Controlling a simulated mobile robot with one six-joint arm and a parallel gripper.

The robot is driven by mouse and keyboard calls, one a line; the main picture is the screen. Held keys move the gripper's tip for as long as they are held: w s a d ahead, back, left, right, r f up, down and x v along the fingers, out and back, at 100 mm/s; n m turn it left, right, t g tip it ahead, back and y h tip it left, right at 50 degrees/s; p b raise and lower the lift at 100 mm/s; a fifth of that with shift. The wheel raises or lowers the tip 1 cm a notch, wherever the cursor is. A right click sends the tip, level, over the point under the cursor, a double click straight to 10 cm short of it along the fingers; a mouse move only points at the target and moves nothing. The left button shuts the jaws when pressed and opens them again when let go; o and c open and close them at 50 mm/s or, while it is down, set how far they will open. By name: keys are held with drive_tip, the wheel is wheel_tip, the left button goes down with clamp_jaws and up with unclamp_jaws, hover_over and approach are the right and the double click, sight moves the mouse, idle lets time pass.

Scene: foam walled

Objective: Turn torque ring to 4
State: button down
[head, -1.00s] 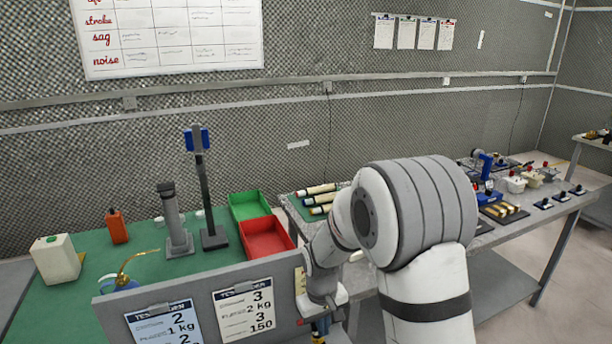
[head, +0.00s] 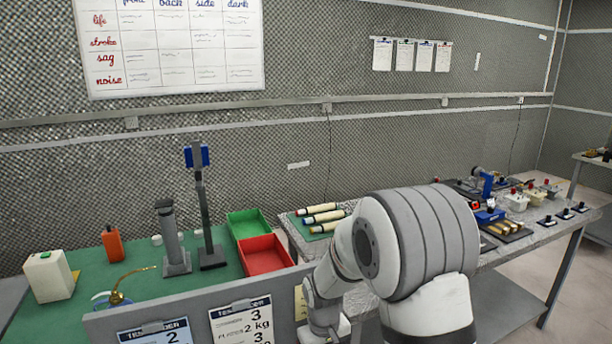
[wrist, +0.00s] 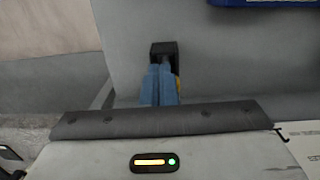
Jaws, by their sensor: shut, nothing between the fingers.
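No torque ring or number scale can be made out in either view. My gripper (wrist: 163,60) shows in the wrist view with its blue fingers together and dark at the far end. A grey surface lies beyond them, and a thin yellow sliver shows at their right side. I cannot tell whether the fingertips touch anything.
A grey panel (head: 190,314) with clipped cards (head: 241,326) stands at the front. A side bench (head: 545,238) holds several tools.

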drive_tip(key=shift+a+b, duration=0.4)
drive_tip(key=shift+b, duration=0.05)
idle(0.3)
drive_tip(key=shift+s+d+r, duration=0.1)
drive_tip(key=shift+s+d, duration=0.05)
drive_tip(key=shift+s, duration=0.2)
drive_tip(key=shift+w+a+r+p, duration=0.15)
drive_tip(key=shift+w+r+p, duration=0.1)
drive_tip(key=shift+r+p, duration=0.6)
drive_tip(key=shift+w+a+r+p, duration=0.2)
drive_tip(key=shift+r+p, duration=0.3)
drive_tip(key=shift+r, duration=0.55)
drive_tip(key=shift+w+a+r+p, duration=0.1)
drive_tip(key=shift+w+r+p, duration=0.15)
drive_tip(key=shift+r+p, duration=0.6)
drive_tip(key=shift+r, duration=0.1)
drive_tip(key=shift+d+r, duration=0.15)
drive_tip(key=shift+r, duration=0.15)
drive_tip(key=s+d+r+m+t, duration=0.2)
drive_tip(key=s+d+r, duration=0.4)
drive_tip(key=s+r, duration=0.2)
drive_tip(key=s+d+r+m+t, duration=0.1)
drive_tip(key=s+d+r+m, duration=0.1)
drive_tip(key=s+d+r, duration=0.3)
drive_tip(key=s+r, duration=0.3)
drive_tip(key=s, duration=0.4)
drive_tip(key=shift+d+m+t+y, duration=0.3)
drive_tip(key=shift+d+t, duration=0.1)
